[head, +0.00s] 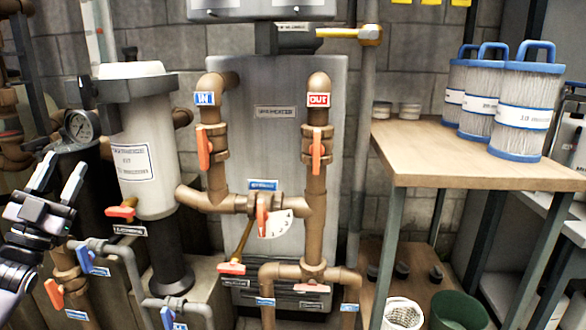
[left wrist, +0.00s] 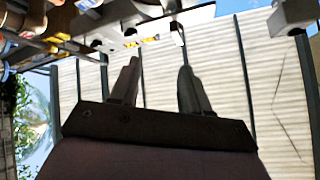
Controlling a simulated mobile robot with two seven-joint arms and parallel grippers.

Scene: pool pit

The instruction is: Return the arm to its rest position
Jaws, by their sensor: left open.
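My left gripper (head: 60,180) is at the left edge of the head view, open and empty, with its two pale fingers pointing up. It is in front of the dark vessel with the round pressure gauge (head: 81,125) and left of the white filter housing (head: 138,150). No contact with either can be made out. In the left wrist view the open fingers (left wrist: 157,85) have nothing between them, and a pale ribbed wall (left wrist: 225,75) is behind them. My right gripper is not in view.
A grey heater panel (head: 275,150) with brown pipes and orange valve handles fills the middle. A wooden table (head: 440,160) at the right bears several filter cartridges (head: 527,105). A green bucket (head: 458,311) stands below. Blue-handled valves (head: 85,258) sit below my left gripper.

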